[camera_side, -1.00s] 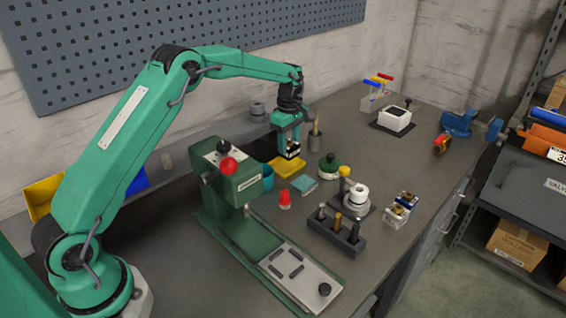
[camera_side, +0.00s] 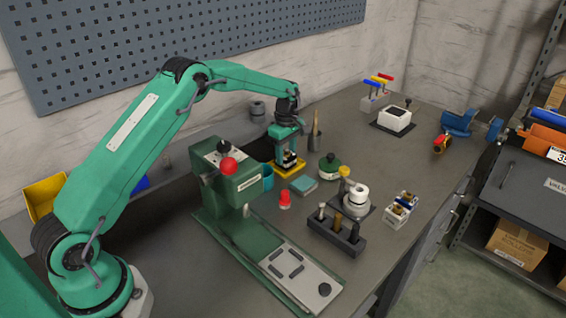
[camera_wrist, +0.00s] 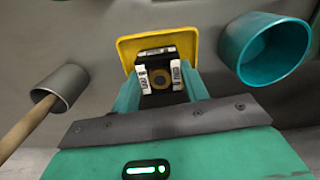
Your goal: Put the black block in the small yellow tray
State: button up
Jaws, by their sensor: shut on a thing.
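The small yellow tray (camera_side: 279,170) lies on the bench, below and around my gripper in the side view. It also shows behind the fingers in the wrist view (camera_wrist: 127,45). My gripper (camera_side: 289,160) points down over the tray and is shut on the black block. The black block (camera_wrist: 158,56) sits between the two white-tipped fingers in the wrist view, in front of the tray's interior. In the side view the fingers mostly hide it. I cannot tell whether the block touches the tray floor.
A teal cup (camera_wrist: 262,48) stands close beside the tray, and a grey pot with a wooden handle (camera_wrist: 62,88) is on the other side. A green machine with a red knob (camera_side: 228,165), a teal pad (camera_side: 304,184) and a green round object (camera_side: 330,166) are near. Bench beyond is partly clear.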

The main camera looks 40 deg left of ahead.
aim_at(286, 154)
jog(key=shift+f, duration=0.15)
jog(key=o, duration=1.3)
jog(key=shift+c, duration=0.2)
notch_tip(286, 154, up, 12)
jog(key=shift+r, duration=0.25)
